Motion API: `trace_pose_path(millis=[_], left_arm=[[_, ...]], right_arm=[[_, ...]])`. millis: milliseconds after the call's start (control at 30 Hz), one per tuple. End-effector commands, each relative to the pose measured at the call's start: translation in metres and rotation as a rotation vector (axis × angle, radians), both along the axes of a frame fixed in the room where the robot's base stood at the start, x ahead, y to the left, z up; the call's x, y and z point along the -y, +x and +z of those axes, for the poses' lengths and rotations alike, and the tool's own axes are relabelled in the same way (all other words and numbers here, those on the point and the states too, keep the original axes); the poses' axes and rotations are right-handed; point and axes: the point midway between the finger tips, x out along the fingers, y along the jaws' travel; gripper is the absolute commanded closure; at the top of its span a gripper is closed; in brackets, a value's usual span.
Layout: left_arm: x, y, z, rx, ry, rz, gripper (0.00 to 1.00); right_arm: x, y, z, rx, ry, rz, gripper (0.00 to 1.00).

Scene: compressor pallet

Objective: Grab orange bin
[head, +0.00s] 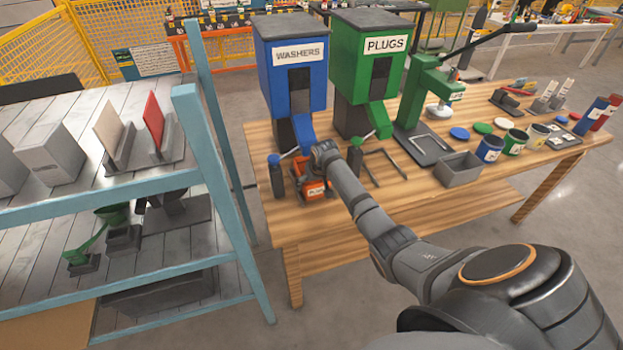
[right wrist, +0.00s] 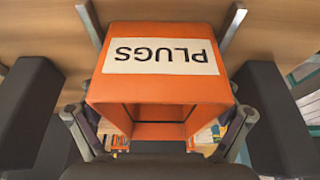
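The orange bin (head: 315,190), with a white PLUGS label, sits on the wooden table below the blue washers dispenser. In the right wrist view the bin (right wrist: 160,92) fills the middle, its label upside down and its open side toward the camera. My right gripper (head: 308,176) reaches it from the front and partly hides it in the head view. In the right wrist view the dark fingers of my right gripper (right wrist: 150,88) stand on both sides of the bin, with a visible gap on the left; they look open around it. My left gripper is not in view.
The blue WASHERS dispenser (head: 290,75) and green PLUGS dispenser (head: 369,70) stand close behind the bin. A green press (head: 418,95), a grey tray (head: 458,170) and cups (head: 489,150) are to the right. A blue-framed shelf (head: 215,165) stands left, across a floor gap.

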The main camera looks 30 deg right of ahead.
Motion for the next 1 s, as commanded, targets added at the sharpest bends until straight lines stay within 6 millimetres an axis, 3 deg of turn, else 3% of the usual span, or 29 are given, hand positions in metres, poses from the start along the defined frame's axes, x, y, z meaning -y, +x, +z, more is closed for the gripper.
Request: trace_pose_path(millis=[33, 200, 533, 767, 1000], left_arm=[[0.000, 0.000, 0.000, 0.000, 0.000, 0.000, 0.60], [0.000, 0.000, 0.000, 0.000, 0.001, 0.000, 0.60], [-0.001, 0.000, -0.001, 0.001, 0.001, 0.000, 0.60], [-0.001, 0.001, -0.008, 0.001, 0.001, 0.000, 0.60], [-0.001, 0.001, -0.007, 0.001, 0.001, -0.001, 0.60]], right_arm=[[0.000, 0.000, 0.000, 0.000, 0.000, 0.000, 0.24], [0.000, 0.000, 0.000, -0.001, 0.000, 0.000, 0.48], [0.000, 0.000, 0.004, 0.000, 0.000, 0.000, 0.48], [0.001, 0.002, 0.036, 0.006, -0.001, -0.001, 0.48], [-0.010, -0.051, 0.034, -0.002, -0.003, 0.001, 0.48]])
